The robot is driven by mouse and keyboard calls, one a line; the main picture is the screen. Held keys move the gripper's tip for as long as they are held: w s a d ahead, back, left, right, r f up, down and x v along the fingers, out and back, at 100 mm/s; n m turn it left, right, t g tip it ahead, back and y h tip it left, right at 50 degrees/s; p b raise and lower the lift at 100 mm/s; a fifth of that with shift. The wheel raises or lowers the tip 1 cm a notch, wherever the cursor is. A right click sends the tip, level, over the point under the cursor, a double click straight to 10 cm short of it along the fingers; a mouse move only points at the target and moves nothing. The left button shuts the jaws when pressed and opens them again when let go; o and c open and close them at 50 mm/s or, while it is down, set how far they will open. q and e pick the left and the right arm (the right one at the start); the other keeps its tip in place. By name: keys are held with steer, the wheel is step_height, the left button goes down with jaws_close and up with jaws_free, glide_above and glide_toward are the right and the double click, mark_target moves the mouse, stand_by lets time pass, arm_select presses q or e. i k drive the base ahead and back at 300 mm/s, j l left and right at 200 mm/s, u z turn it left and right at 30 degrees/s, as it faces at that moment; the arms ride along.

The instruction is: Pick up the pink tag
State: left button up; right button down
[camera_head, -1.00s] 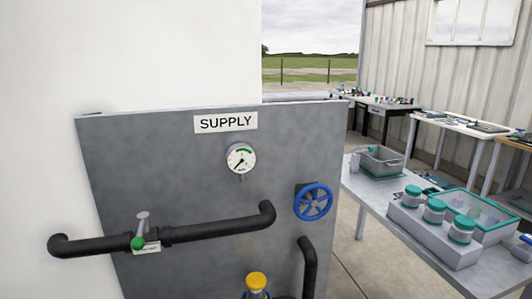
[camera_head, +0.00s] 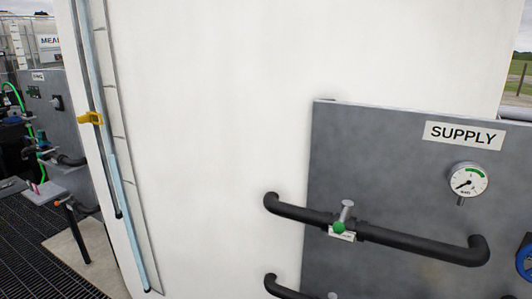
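No pink tag can be made out in the head view. A grey panel (camera_head: 390,170) with a SUPPLY sign (camera_head: 463,134) stands at the right. A black pipe (camera_head: 415,246) runs across it, with a green-knobbed valve (camera_head: 340,226) that carries a small white label. Neither of my grippers is in view.
A white wall (camera_head: 210,130) fills the middle. A gauge (camera_head: 467,181) and part of a blue handwheel (camera_head: 525,258) are at the right. At the left are a sight tube with a yellow clamp (camera_head: 90,118), another grey panel (camera_head: 62,125), a green hose (camera_head: 14,92) and dark floor grating (camera_head: 35,245).

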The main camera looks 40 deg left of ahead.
mark_target(35, 187)
steer(key=k+j+u, duration=0.1)
steer(key=j, duration=0.7)
steer(key=k+j+u, duration=0.15)
steer(key=j, duration=0.7)
steer(key=k+j+u, duration=0.1)
steer(key=j, duration=0.7)
steer(key=j+u, duration=0.1)
steer(key=j, duration=0.45)
steer(key=j+u, duration=0.15)
steer(key=j, duration=0.35)
steer(key=j+u, duration=0.1)
steer(key=j, duration=0.45)
steer(key=i+j+u, duration=0.15)
steer(key=j, duration=0.4)
steer(key=j+u, duration=0.1)
steer(key=j, duration=0.4)
steer(key=i+j+u, duration=0.1)
steer(key=j, duration=0.45)
steer(key=i+j+u, duration=0.15)
steer(key=j, duration=0.35)
